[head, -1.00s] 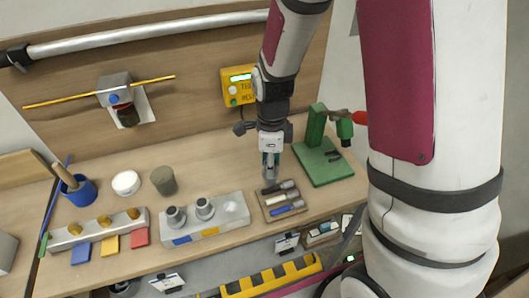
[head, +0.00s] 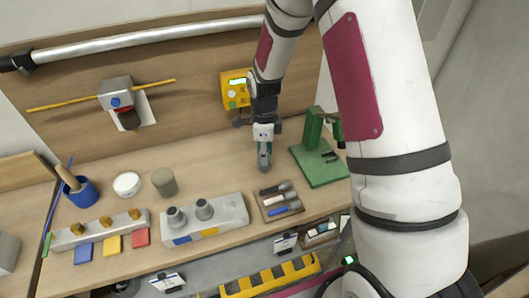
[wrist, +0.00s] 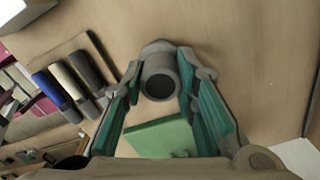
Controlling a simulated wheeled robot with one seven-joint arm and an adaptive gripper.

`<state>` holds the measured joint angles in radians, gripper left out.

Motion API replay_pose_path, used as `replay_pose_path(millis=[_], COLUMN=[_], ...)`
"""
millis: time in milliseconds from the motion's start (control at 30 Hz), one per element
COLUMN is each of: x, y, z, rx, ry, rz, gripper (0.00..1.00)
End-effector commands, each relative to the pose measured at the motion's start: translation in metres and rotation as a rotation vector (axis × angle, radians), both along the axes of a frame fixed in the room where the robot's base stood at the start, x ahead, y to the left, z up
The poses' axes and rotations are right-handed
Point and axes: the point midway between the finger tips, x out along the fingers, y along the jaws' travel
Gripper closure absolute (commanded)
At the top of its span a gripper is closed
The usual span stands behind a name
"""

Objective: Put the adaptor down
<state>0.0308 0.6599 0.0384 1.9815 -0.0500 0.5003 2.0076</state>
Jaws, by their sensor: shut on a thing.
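My gripper (head: 264,152) is shut on the adaptor, a grey ring-like cylinder with a dark round opening (wrist: 159,80) in the wrist view. In the head view the gripper points down over the bare bench top (head: 215,160), behind the small tool tray and left of the green press. The adaptor (head: 265,165) is small there, and I cannot tell whether it touches the bench. Two similar grey pieces (head: 176,217) (head: 204,209) stand on a pale block (head: 236,211) to the left.
The tray (head: 266,205) holds three handled tools. The green press (head: 322,167) stands to the right. A grey-green cup (head: 164,181), a white round pot (head: 127,184) and a blue cup (head: 82,190) stand left. A yellow box (head: 236,89) hangs on the wall panel.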

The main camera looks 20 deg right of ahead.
Motion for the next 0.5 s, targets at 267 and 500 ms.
replay_pose_path(millis=[267,500], x=[0.0001,-0.0002], y=[0.0005,0.0004], z=[-0.0035,-0.0029], rx=[0.000,0.000], ry=[0.001,0.001], rz=[0.002,0.001], gripper=[0.71,0.53])
